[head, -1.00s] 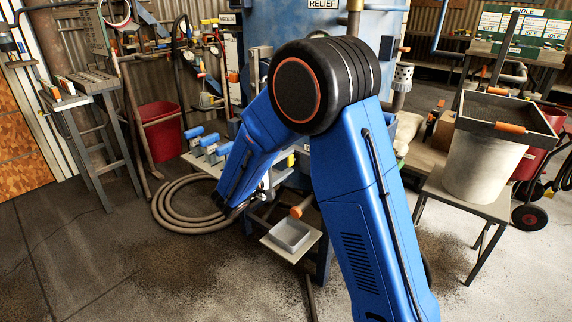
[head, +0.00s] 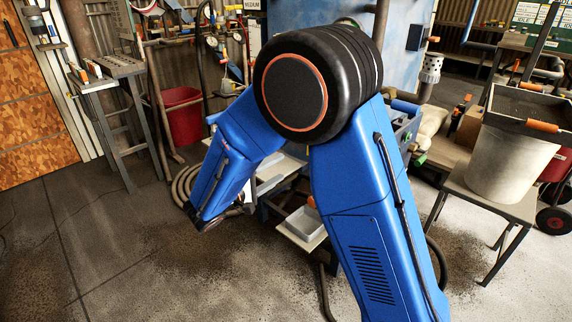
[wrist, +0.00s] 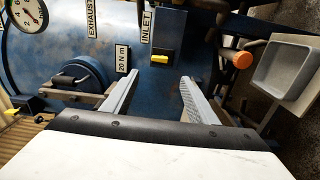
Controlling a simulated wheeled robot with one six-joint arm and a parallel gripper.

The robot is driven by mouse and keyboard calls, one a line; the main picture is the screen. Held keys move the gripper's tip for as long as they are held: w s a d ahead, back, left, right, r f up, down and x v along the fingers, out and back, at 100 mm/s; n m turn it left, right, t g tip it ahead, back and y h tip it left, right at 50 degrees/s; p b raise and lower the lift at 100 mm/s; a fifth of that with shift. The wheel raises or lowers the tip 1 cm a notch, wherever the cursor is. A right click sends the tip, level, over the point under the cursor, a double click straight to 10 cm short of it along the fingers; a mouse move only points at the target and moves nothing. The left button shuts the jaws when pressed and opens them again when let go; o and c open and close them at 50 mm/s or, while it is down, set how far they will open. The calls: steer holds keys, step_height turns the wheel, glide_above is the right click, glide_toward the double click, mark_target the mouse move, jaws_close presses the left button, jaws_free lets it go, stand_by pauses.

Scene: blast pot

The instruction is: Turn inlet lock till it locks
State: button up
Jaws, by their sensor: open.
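In the wrist view, the INLET label (wrist: 147,24) is on the blue pot (wrist: 185,28). A small yellow-and-black piece (wrist: 160,57), which looks like the inlet lock, sits beside it. My gripper (wrist: 161,78) is open and empty. Its two grey fingers point toward this piece, which shows just beyond and between the tips. I see no contact, and the exact gap is hard to judge. In the head view the blue pot (head: 300,22) stands behind my arm. The lock and my gripper are hidden there.
A 20 N m label (wrist: 126,58), a round blue fitting with a metal bar (wrist: 78,80), and an EXHAUST label (wrist: 92,18) are left of the piece. An orange knob (wrist: 242,60) and a grey tray (wrist: 285,70) are right. In the head view, a whitish bucket (head: 503,165) stands on a stand.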

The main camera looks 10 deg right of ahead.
steer(key=shift+v, duration=1.3)
steer(key=s+d+r+m+g+y, duration=0.1)
steer(key=s+d+m+g+y, duration=0.1)
steer(key=s+d+g, duration=0.65)
steer(key=s+d+r+m+g+y, duration=0.15)
steer(key=s+d, duration=0.45)
steer(key=d, duration=0.7)
steer(key=s+r+m+t+y, duration=0.1)
steer(key=s+m+t+y, duration=0.2)
steer(key=s+y, duration=0.8)
steer(key=shift+s+a+t, duration=0.2)
steer(key=shift+s+t, duration=0.4)
steer(key=shift+s, duration=2.65)
steer(key=shift+m, duration=0.25)
